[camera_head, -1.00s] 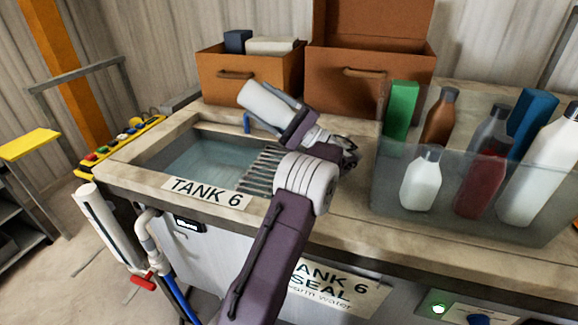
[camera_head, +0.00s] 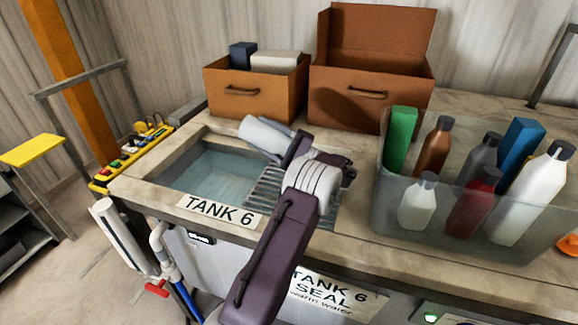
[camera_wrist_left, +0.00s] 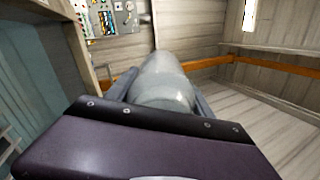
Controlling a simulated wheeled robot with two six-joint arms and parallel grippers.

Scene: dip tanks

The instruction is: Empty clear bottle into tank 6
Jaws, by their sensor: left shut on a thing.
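My left gripper (camera_head: 285,147) is shut on a pale grey, see-through bottle (camera_head: 258,133). The bottle is tilted, its far end pointing up and left, above the back right part of tank 6 (camera_head: 215,172). The tank holds bluish liquid and bears a "TANK 6" label on its front rim. In the left wrist view the bottle (camera_wrist_left: 165,82) lies between the two fingers and points away from the camera. I cannot tell whether liquid leaves it. My right gripper is not in view.
A clear bin (camera_head: 400,222) with several bottles stands right of the tank. Two brown boxes (camera_head: 232,100) (camera_head: 345,110) stand behind it. A slatted metal rack (camera_head: 268,190) lies at the tank's right side. A yellow control strip (camera_head: 128,158) is at the left.

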